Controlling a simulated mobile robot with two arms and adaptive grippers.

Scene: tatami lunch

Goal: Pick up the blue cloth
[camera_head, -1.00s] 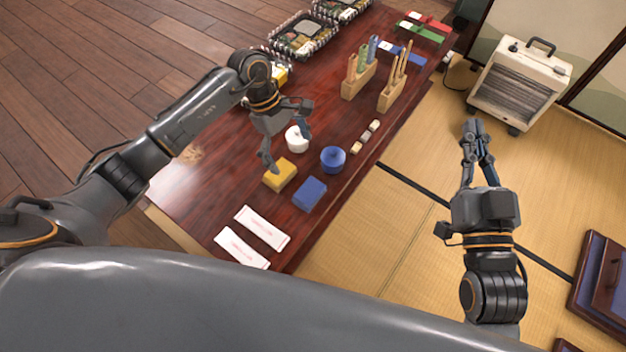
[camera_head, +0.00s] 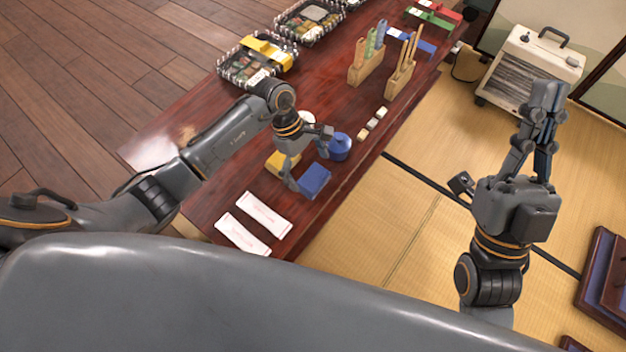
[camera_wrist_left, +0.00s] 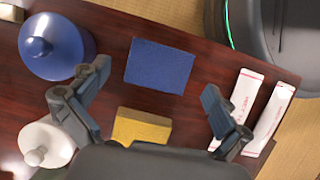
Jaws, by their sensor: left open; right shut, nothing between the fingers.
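The blue cloth (camera_head: 314,179) is a folded, flat rectangle on the dark red table, near its right edge. It shows whole in the left wrist view (camera_wrist_left: 160,66), ahead of and between the fingers. My left gripper (camera_head: 308,162) is open above the table, by the blue cloth and the yellow cloth (camera_head: 277,162). In the left wrist view my left gripper (camera_wrist_left: 150,100) has nothing between its fingers, and the yellow cloth (camera_wrist_left: 141,127) lies nearer to the palm. My right gripper (camera_head: 545,100) is shut and empty over the tatami at the right.
A blue lidded pot (camera_head: 341,147) and a white lidded pot (camera_wrist_left: 45,146) stand close beside the cloths. Two white paper packets (camera_head: 264,214) lie at the near end. Wooden holders (camera_head: 366,72) with upright sticks and bento boxes (camera_head: 257,64) stand farther back.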

